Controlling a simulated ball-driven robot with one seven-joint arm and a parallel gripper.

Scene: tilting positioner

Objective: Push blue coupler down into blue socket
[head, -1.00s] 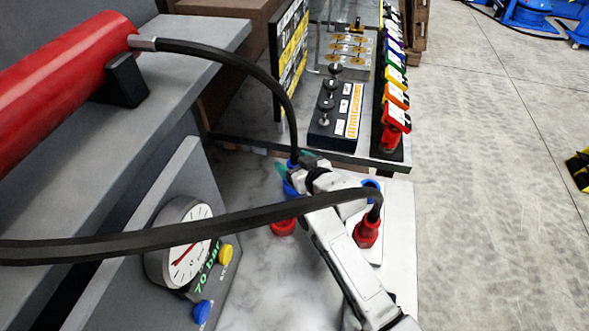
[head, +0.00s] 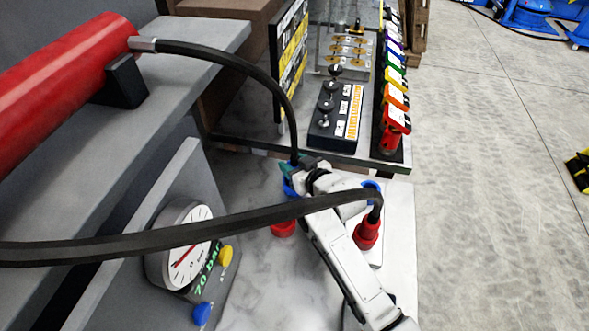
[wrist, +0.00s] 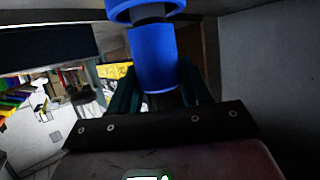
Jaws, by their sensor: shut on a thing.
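The blue coupler (wrist: 153,58) is a blue cylinder between the teal fingers of my gripper (wrist: 156,98) in the wrist view. A dark neck shows at its far end, with a wider blue ring (wrist: 145,10) beyond, cut by the frame's top. I cannot tell whether that ring is the socket or how deep the neck sits. In the head view my gripper (head: 288,172) is shut at the end of the black hose, with a blue part (head: 289,188) just below the fingers. My wrist hides most of the contact there.
A red coupler (head: 366,232) stands right of my arm with another blue part (head: 371,186) above it. A red fitting (head: 284,228) sits below my gripper. A thick black hose (head: 130,243) crosses over my arm. A pressure gauge (head: 188,245) stands left.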

